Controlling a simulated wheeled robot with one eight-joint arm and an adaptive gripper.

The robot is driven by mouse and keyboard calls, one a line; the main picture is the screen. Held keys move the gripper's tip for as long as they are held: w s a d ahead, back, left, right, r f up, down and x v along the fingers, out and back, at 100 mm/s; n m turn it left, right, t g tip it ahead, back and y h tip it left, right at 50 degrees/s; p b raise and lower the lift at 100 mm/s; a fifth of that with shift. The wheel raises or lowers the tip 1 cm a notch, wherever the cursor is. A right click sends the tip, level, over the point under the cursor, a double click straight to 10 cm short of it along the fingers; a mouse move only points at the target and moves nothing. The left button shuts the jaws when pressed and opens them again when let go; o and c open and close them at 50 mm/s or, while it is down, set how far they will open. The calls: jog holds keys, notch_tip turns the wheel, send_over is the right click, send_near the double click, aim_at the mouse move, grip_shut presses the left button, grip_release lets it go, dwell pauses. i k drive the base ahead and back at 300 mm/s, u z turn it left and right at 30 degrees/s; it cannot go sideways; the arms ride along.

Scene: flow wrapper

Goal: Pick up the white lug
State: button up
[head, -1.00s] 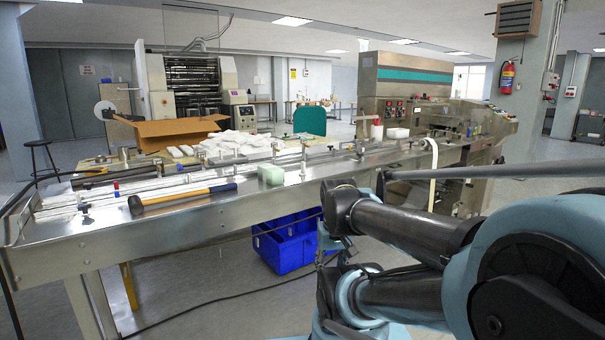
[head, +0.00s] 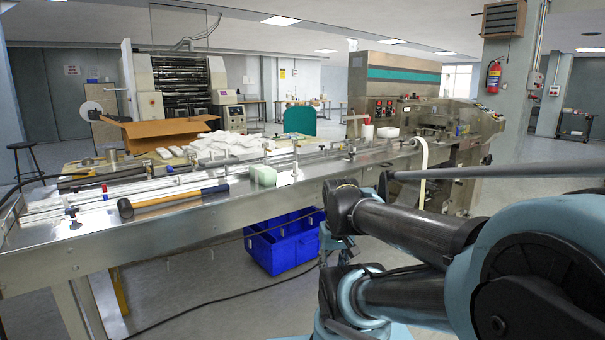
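Small coloured pieces sit on the steel infeed bed (head: 200,215) of the wrapper at left. A small dark and white piece (head: 73,212) is near the front left edge. All are too small to identify surely. My folded arm fills the lower right, well apart from these pieces. My gripper's fingers cannot be made out.
A mallet (head: 170,200) and a pale green block (head: 263,175) lie on the bed. A blue crate (head: 285,245) stands on the floor beneath. A cable crosses the floor. White packs (head: 225,143) and an open cardboard box (head: 165,132) are behind. Floor in front is mostly clear.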

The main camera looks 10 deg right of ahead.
aim_at(295, 164)
jog(key=z, duration=2.5)
jog(key=k, duration=0.85)
jog(key=u, duration=1.75)
jog(key=i, duration=1)
